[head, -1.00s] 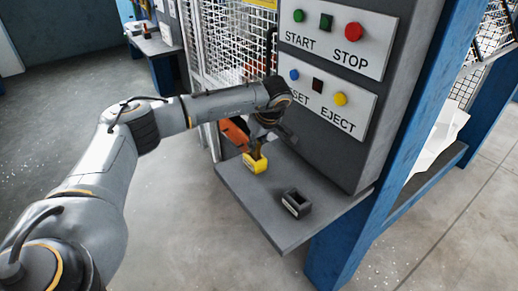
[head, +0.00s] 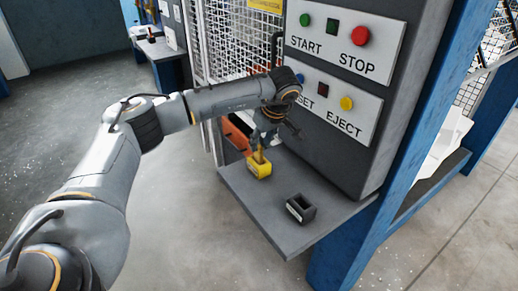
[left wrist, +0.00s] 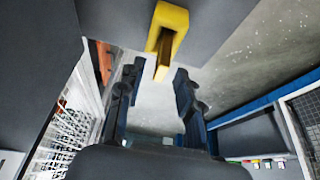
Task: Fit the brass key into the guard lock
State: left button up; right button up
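The brass key (head: 259,155) stands upright in a yellow block (head: 264,171) on the grey shelf. In the left wrist view the key (left wrist: 162,65) sticks out of the yellow block (left wrist: 178,16) towards my left gripper. My left gripper (left wrist: 158,72) is open, with its two dark fingers apart on either side of the key's near end and no visible contact. In the head view the left gripper (head: 268,138) is just above the block. I cannot tell from any marking which thing is the guard lock. My right gripper is out of view.
A dark open-topped box (head: 301,208) with a white label sits on the shelf (head: 262,218), right of the yellow block. The button panel (head: 332,103) rises behind. A white mesh guard (head: 232,45) and an orange part (head: 236,136) are at the back left.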

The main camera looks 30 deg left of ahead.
pick_arm(q)
jog(key=b+v, duration=0.1)
jog(key=v, duration=0.7)
jog(key=shift+d+r+b, duration=0.2)
jog(key=shift+r+b, duration=0.1)
jog(key=shift+r, duration=0.05)
jog(key=shift+s+f, duration=0.1)
